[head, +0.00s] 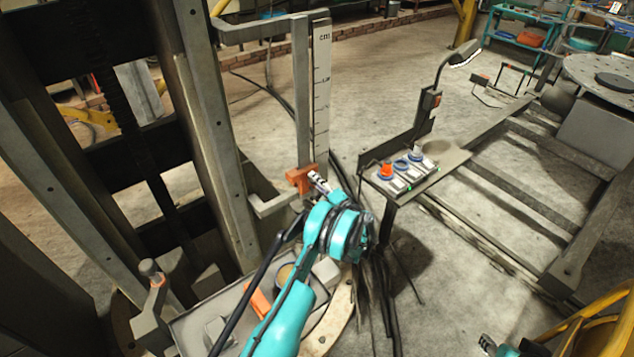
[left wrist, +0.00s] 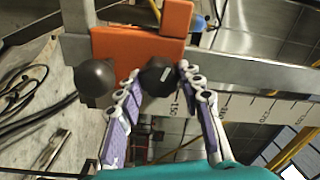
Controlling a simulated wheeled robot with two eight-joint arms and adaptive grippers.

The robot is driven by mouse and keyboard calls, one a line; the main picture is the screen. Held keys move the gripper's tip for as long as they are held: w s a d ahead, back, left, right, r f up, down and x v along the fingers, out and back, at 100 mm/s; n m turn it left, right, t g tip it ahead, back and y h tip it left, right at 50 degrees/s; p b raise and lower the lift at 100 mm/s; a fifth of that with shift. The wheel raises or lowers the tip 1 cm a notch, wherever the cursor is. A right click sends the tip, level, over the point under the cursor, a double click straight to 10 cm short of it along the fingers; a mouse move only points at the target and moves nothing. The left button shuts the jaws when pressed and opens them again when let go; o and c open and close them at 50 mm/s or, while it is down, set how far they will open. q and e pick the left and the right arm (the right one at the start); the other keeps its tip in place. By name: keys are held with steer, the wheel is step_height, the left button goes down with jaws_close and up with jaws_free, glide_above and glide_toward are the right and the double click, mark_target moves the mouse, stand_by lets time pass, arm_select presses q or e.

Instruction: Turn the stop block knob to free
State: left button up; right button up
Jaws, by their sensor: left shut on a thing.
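The orange stop block (head: 300,179) sits low on the upright rail beside the ruler. In the left wrist view the orange stop block (left wrist: 120,45) carries a dark round knob (left wrist: 160,76) with a pale mark on its face. A second dark ball (left wrist: 95,77) sits on its left side. My left gripper (head: 318,182) is at the block, and in the left wrist view its two fingers (left wrist: 160,80) are shut on the marked knob, one on each side. My right gripper (head: 487,344) only just shows at the bottom edge; its jaws are unclear.
The ruler (head: 321,90) and grey rail (head: 301,95) stand upright above the block. A control panel (head: 405,176) with knobs and a lamp (head: 445,75) are to the right. Dark cables hang by my left arm. A yellow frame (head: 585,325) is at lower right.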

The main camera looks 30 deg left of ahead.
arm_select(q)
steer(key=shift+n, duration=1.1)
steer(key=o, duration=1.2)
steer(key=shift+c, duration=0.2)
steer(key=v, duration=1.2)
steer(key=shift+f, duration=0.1)
